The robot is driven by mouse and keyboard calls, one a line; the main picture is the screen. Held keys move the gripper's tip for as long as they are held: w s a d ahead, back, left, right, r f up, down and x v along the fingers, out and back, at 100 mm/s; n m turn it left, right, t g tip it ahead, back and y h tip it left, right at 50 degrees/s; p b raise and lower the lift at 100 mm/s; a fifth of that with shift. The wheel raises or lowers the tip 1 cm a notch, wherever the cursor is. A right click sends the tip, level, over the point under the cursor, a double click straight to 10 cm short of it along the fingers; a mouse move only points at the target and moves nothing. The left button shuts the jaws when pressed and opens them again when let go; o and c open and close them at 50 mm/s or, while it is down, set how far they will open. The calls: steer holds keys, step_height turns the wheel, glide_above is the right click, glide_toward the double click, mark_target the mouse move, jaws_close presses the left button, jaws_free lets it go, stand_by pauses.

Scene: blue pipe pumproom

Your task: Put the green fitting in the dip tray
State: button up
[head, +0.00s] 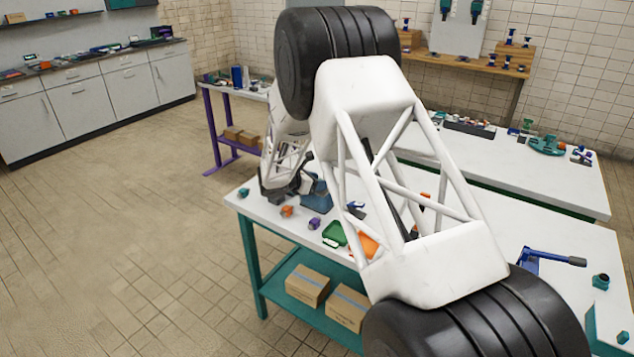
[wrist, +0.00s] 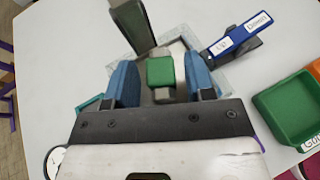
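The green fitting (wrist: 160,72), a small block with a green square face and grey parts, lies between the two blue fingers of my gripper (wrist: 162,78) in the wrist view. A narrow gap shows on each side of it, so the fingers look open. Around and beyond it is a shallow, see-through, grey-blue tray (wrist: 214,72), which may be the dip tray; I cannot tell whether the fitting rests on its floor. In the head view a blue tray (head: 318,196) stands beside my gripper (head: 290,190), partly hidden by my arm. The fitting is not discernible there.
A dark green post-like object (wrist: 132,25) rises near the left finger. A blue labelled object (wrist: 240,35) lies to the right. A green bin (head: 335,233) and orange bin (head: 362,244) stand nearer the front edge. Small orange (head: 287,211), purple (head: 314,223) and teal (head: 243,192) parts lie leftward.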

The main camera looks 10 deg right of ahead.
steer(key=shift+o, duration=0.3)
steer(key=shift+r, duration=0.15)
steer(key=shift+s+a+r, duration=0.1)
steer(key=shift+a, duration=0.1)
steer(key=v, duration=1.1)
steer(key=shift+a+r, duration=0.2)
steer(key=shift+a, duration=0.05)
steer(key=shift+s, duration=0.1)
steer(key=s+d+r+m+g+y, duration=0.1)
steer(key=s+d+r+m+y, duration=0.1)
steer(key=s+d+r+m, duration=0.5)
steer(key=s+r+m+g+y, duration=0.15)
steer(key=s+r, duration=0.25)
steer(key=s, duration=0.6)
steer(key=s+d+r+m+g+y, duration=0.2)
steer(key=s+d+r+m, duration=0.15)
steer(key=s+r, duration=0.4)
steer(key=s+m+t+y, duration=0.1)
steer(key=s+m+y, duration=0.6)
steer(key=s, duration=2.3)
steer(key=m, duration=0.3)
steer(key=shift+a+r+m+t, duration=0.2)
steer(key=shift+a+m+t, duration=0.15)
steer(key=shift+a+m, duration=0.05)
